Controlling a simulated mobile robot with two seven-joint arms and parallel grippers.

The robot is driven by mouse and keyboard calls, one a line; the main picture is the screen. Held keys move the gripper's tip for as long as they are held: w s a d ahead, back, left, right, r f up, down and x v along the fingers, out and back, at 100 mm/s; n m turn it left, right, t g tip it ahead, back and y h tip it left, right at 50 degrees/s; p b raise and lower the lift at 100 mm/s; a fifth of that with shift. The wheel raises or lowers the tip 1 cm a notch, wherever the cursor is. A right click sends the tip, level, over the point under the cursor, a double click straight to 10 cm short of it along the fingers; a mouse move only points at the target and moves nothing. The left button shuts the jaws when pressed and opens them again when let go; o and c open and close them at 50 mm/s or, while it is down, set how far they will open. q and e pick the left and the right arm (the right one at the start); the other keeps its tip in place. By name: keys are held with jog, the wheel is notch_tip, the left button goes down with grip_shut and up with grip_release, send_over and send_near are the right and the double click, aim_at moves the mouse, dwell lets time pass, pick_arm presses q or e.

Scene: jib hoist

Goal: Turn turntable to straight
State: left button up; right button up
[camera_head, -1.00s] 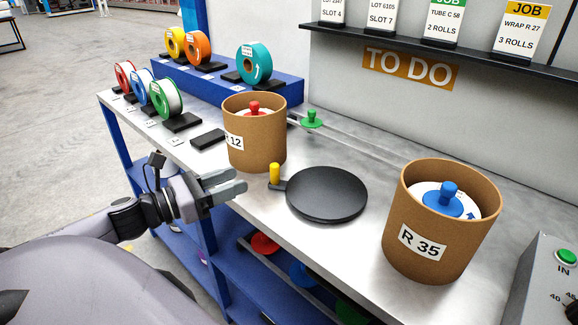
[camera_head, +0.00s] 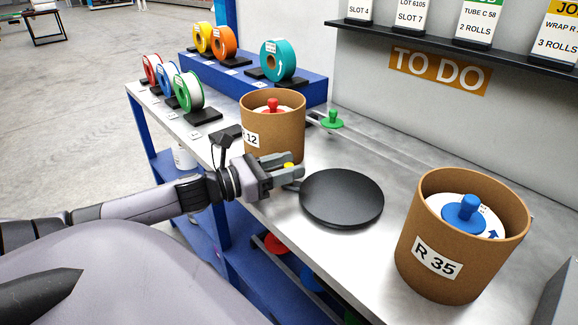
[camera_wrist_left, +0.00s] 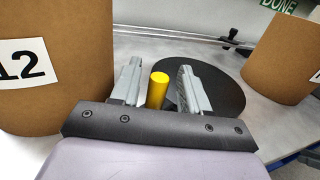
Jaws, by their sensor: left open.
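The turntable (camera_head: 342,197) is a black round disc on the grey metal bench. A yellow upright handle (camera_head: 289,166) stands at its left side, mostly hidden behind my fingers in the head view. My left gripper (camera_head: 290,170) is open at the handle. In the left wrist view the yellow handle (camera_wrist_left: 157,90) stands between the two open fingers (camera_wrist_left: 158,85), nearer the left one, with the disc (camera_wrist_left: 215,90) beyond. I cannot tell whether a finger touches it.
A brown tub marked 12 (camera_head: 272,122) stands close behind my left gripper. A brown tub marked R 35 (camera_head: 462,235) stands right of the turntable. A green knob (camera_head: 332,119) sits on a rail at the back. Coloured spools (camera_head: 190,92) stand at the left.

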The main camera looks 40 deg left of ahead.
pick_arm(q)
jog(key=shift+w+d, duration=0.15)
jog(key=shift+w, duration=0.25)
jog(key=shift+c, duration=0.3)
grip_shut()
